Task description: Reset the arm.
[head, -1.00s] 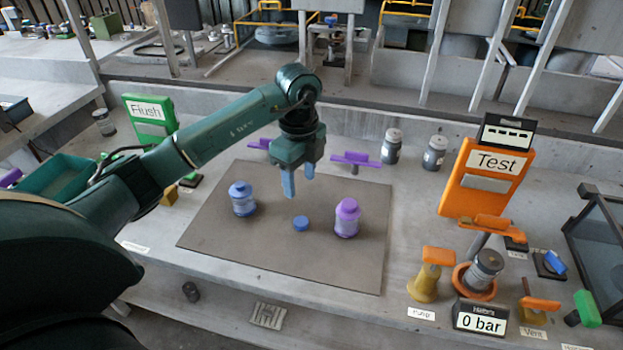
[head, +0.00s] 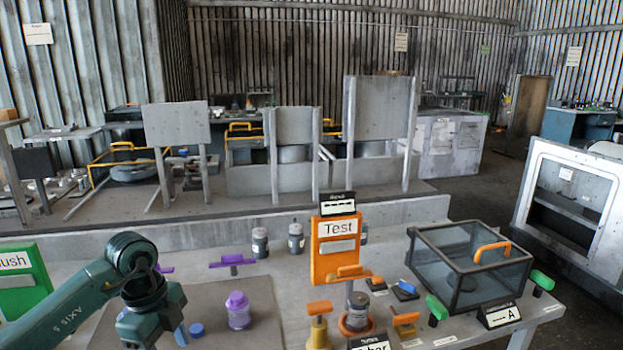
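My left gripper (head: 181,332) hangs low over the dark mat (head: 256,295) near the bottom edge of the head view. One blue finger shows, just left of a small blue cap (head: 197,329); the other finger is hidden or cut off. The gripper appears empty. A purple-capped bottle (head: 238,311) stands upright on the mat to the right of it. The blue bottle seen earlier is hidden, probably by my arm. My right gripper is out of view.
A dark glass-sided box (head: 471,268) is at the right. Two grey jars (head: 296,239) stand at the back. A green panel (head: 20,283) is at left.

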